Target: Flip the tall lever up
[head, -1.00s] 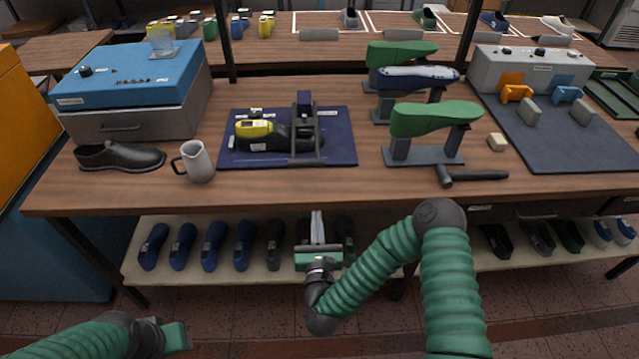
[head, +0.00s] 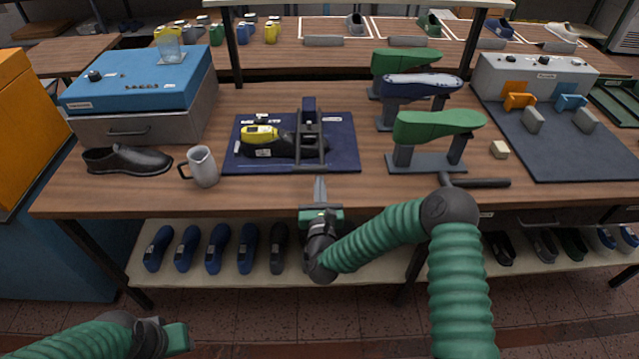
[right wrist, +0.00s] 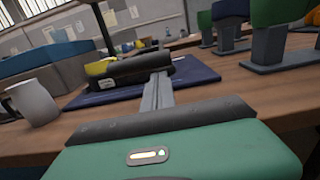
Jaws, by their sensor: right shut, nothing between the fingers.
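A dark fixture (head: 310,135) stands on the navy mat (head: 342,160) at the table's middle. An upright arm with a dark blue block at its top (head: 308,104) rises from it; I cannot tell surely that this is the tall lever. A black shoe with a yellow top (head: 261,135) lies at the fixture. My right gripper (head: 320,186) is shut and empty at the table's front edge, short of the mat. In the right wrist view its closed fingers (right wrist: 157,92) point toward the fixture. My left gripper (head: 176,338) is low at the left, its fingers unclear.
A grey mug (head: 203,166) and a black shoe (head: 126,160) stand left of the mat. Green lasts on stands (head: 438,125) and a dark hammer (head: 475,182) are to the right. A grey box (head: 536,79) with orange and blue parts before it is farther right.

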